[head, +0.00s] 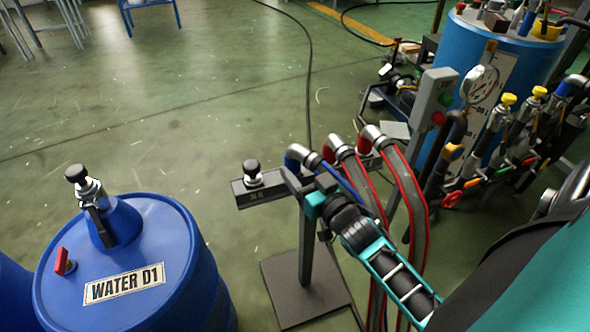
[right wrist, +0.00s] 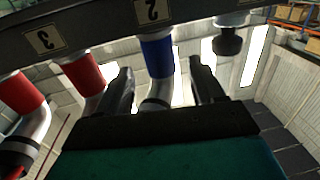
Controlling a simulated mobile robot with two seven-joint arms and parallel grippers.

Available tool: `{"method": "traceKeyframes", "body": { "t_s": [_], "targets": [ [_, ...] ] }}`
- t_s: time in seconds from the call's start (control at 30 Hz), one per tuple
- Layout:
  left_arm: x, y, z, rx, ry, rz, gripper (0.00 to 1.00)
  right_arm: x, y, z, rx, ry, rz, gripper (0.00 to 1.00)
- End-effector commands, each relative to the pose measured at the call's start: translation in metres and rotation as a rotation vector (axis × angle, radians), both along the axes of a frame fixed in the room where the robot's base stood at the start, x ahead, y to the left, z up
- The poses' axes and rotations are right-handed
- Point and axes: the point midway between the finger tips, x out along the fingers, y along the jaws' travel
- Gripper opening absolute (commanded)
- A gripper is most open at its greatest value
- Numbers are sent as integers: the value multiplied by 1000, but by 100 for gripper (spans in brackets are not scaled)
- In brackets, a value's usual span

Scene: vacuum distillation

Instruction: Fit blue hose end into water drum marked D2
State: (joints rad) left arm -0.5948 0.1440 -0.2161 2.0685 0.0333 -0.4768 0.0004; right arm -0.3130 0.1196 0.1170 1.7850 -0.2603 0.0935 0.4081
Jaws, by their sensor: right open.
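The blue hose end (head: 299,155) hangs on a dark stand in the head view, its blue collar (right wrist: 158,57) under the label 2 in the right wrist view. My right gripper (head: 304,186) is at the stand, just below this hose end. In the right wrist view its two black fingers (right wrist: 163,85) are apart, one on each side of the blue hose's metal elbow, not closed on it. A blue drum (head: 165,225) at lower left is marked WATER D1. Another blue drum (head: 12,297) is cut by the left edge; its marking is not visible. My left gripper is out of view.
Red-collared hoses (head: 340,147) hang on the stand close to the right of the blue one. The stand's base plate (head: 290,292) is on the floor. A valve manifold (head: 500,125) and a blue tank (head: 503,50) stand at right. Open floor lies behind the drums.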

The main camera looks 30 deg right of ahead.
Motion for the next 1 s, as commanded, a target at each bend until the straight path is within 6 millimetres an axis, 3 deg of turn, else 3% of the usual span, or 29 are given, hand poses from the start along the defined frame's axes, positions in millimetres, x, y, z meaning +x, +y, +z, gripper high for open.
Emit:
{"method": "traceKeyframes", "body": {
  "t_s": [0.13, 0.4, 1.0],
  "targets": [
    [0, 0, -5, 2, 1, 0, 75, 16, 0, -1, 0, -1, 2, 67],
    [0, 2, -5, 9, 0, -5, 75, 18, 0, 0, 0, 1, 1, 67],
    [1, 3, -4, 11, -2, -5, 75, 18, 0, 0, 1, 1, 1, 10]
  ]
}}
